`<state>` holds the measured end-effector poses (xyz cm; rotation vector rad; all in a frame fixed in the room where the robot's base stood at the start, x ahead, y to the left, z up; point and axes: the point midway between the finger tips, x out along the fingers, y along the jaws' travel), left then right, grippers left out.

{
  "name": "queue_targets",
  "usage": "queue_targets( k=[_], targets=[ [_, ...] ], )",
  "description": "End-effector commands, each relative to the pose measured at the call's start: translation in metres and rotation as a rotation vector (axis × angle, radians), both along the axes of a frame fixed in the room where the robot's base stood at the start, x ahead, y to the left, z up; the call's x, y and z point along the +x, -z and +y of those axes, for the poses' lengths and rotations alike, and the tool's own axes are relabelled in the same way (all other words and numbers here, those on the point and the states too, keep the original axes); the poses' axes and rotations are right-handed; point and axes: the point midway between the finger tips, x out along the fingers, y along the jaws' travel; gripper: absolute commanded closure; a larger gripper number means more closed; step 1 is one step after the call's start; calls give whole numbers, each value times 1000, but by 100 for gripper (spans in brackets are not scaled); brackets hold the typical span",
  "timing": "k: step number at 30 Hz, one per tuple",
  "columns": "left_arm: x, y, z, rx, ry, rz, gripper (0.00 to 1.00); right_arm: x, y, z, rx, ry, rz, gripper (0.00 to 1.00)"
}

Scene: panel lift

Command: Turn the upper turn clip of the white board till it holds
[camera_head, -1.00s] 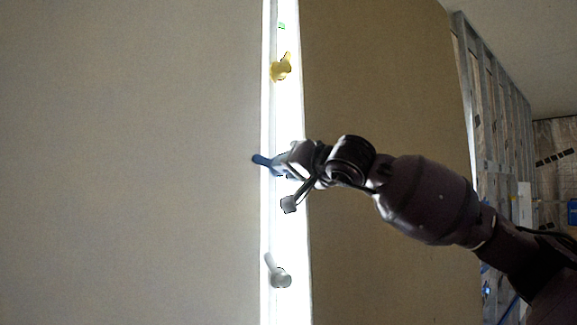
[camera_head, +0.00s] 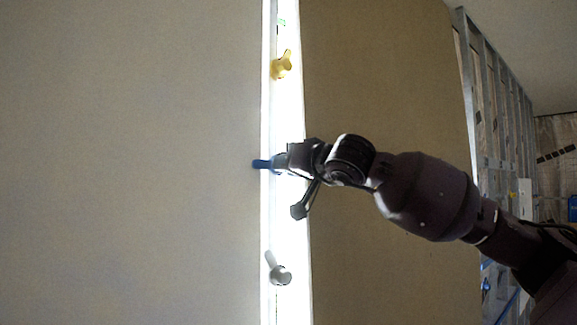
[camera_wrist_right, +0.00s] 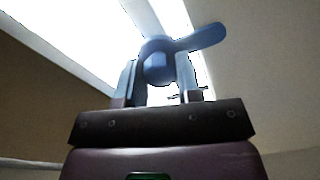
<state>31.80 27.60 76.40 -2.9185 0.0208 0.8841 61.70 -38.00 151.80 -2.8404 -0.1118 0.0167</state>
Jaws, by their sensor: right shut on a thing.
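The large pale board (camera_head: 130,160) fills the left of the head view. Along its right edge runs a bright white strip (camera_head: 290,230) with turn clips on it. My right gripper (camera_head: 281,160) is shut on the blue turn clip (camera_head: 260,164) at mid-height. The clip's lever points left, about level, and its tip overlaps the board's edge. In the right wrist view the fingers (camera_wrist_right: 160,80) sit either side of the blue clip's hub, and its lever (camera_wrist_right: 202,40) reaches out to the right. Whether it presses on the board I cannot tell. My left gripper is out of view.
A yellow clip (camera_head: 282,65) sits higher on the strip, and a grey-white clip (camera_head: 279,274) lower down, its lever pointing up and slightly left. A brown panel (camera_head: 390,90) stands right of the strip. Metal framing (camera_head: 490,90) is at far right.

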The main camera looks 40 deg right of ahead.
Motion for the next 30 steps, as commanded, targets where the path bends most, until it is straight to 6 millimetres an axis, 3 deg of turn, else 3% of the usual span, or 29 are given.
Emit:
queue_targets(
  k=[1,2,4,16,30],
  targets=[
    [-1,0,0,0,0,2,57,0,2,0,-1,0,3,91],
    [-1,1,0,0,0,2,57,0,2,0,-1,0,3,65],
    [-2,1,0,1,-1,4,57,0,1,0,-1,0,3,57],
    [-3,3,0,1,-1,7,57,-6,1,-1,-1,1,0,57],
    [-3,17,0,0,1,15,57,-57,3,-6,-3,4,3,57]
  ],
)
